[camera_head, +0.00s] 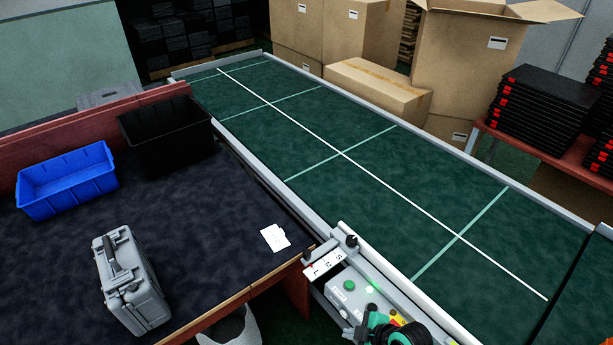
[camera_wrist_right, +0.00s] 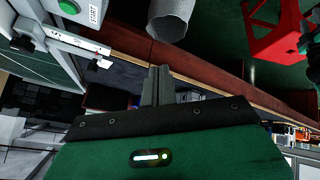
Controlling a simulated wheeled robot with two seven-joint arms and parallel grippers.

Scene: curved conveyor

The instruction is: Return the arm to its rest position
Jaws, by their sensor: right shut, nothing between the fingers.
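My right gripper (camera_wrist_right: 160,72) shows in the right wrist view with its two grey fingers together and nothing between them. In the head view, a green and black part of my right arm shows at the bottom edge, in front of the conveyor's control box (camera_head: 352,296). The control box's green button also shows at the upper left of the right wrist view. My left gripper is in neither view.
A dark table holds a blue bin (camera_head: 67,181), a black bin (camera_head: 168,135), a grey case (camera_head: 130,281) and a white card (camera_head: 275,237). The green conveyor (camera_head: 330,185) is bare. Cardboard boxes (camera_head: 378,92) and stacked black cases (camera_head: 540,108) stand behind it.

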